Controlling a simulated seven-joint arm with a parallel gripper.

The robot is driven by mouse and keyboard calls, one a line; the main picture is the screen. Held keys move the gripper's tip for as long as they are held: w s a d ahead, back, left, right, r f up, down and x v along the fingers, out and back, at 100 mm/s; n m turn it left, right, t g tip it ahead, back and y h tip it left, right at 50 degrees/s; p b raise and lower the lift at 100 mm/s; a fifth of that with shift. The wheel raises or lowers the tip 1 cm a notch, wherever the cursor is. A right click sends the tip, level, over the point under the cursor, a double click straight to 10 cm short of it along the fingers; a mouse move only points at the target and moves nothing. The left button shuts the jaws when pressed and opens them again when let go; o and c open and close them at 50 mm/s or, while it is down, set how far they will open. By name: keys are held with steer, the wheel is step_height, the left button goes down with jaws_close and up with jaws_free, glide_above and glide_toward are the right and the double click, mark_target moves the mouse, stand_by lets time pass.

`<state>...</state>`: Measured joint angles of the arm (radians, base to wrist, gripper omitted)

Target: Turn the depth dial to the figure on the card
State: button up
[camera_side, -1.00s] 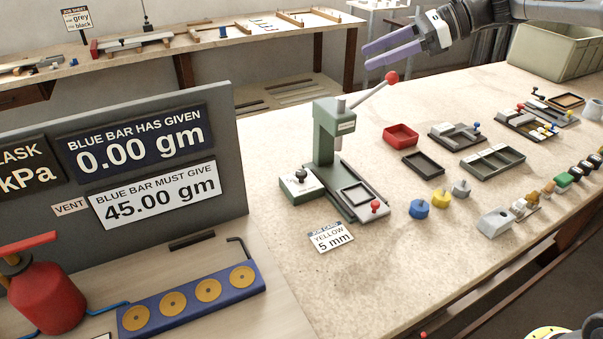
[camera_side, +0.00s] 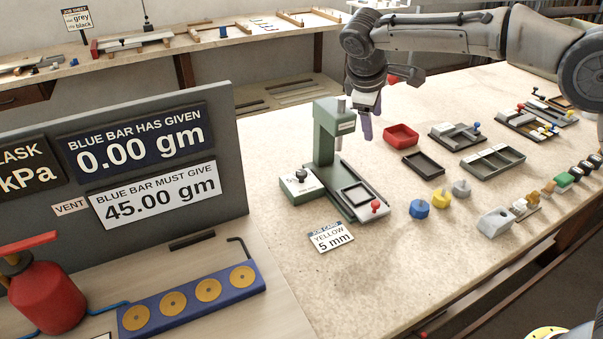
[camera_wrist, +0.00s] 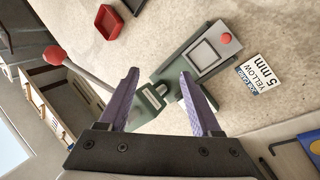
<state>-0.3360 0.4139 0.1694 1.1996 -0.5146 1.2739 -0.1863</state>
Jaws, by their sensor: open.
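In the wrist view the dial is not visible. My gripper (camera_side: 369,122) points down, open and empty, above and just right of the press column. Its purple fingers (camera_wrist: 160,88) stand apart on either side of the press in the wrist view.
The press lever with its red ball (camera_wrist: 55,56) sticks out near my gripper. A red tray (camera_side: 401,136) and a dark frame (camera_side: 424,164) lie to the right. Blue, yellow and grey knobs (camera_side: 441,198) stand further forward.

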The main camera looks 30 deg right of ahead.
steer(key=w+a+r+n+t+h, duration=0.3)
steer(key=a+r+n+t, duration=0.4)
steer(key=n, duration=0.4)
steer(key=w+a+r+n+t+h, duration=0.3)
steer(key=a+r+n+t, duration=0.2)
steer(key=a+r+n, duration=0.4)
steer(key=n, duration=0.1)
glide_above(301, 177)
steer(key=v, duration=0.4)
step_height(301, 177, down, 26)
steer(key=shift+g, duration=0.4)
steer(key=f, duration=0.7)
steer(key=shift+w+f, duration=0.1)
steer(key=shift+w, duration=0.15)
steer(key=x, duration=0.3)
steer(key=shift+w+d, duration=0.6)
steer(key=shift+w, duration=0.2)
steer(key=shift+c, duration=0.2)
jaws_close()
